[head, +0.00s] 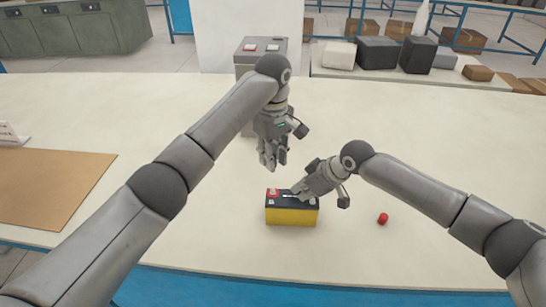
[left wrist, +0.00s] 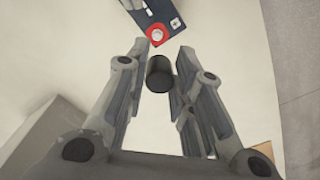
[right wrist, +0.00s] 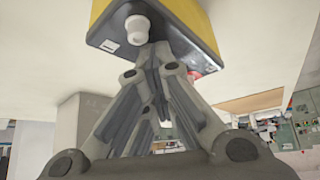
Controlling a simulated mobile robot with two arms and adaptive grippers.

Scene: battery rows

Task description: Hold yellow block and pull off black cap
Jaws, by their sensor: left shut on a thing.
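The yellow block (head: 291,217) is a battery with a dark top, standing upright on the table. A red ring around a pale terminal post (left wrist: 157,35) shows on it in the left wrist view. The right wrist view shows a bare white post (right wrist: 123,33). My left gripper (head: 272,166) is shut on the black cap (left wrist: 160,74) and holds it above and behind the block, apart from it. My right gripper (right wrist: 153,48) has its fingertips together at the block's dark top, beside the white post; whether they press on it is unclear.
A small red cap (head: 383,218) lies on the table right of the block. A brown board (head: 50,185) lies at the left. A grey box with buttons (head: 260,50) stands behind my left gripper. The table between them is mostly clear.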

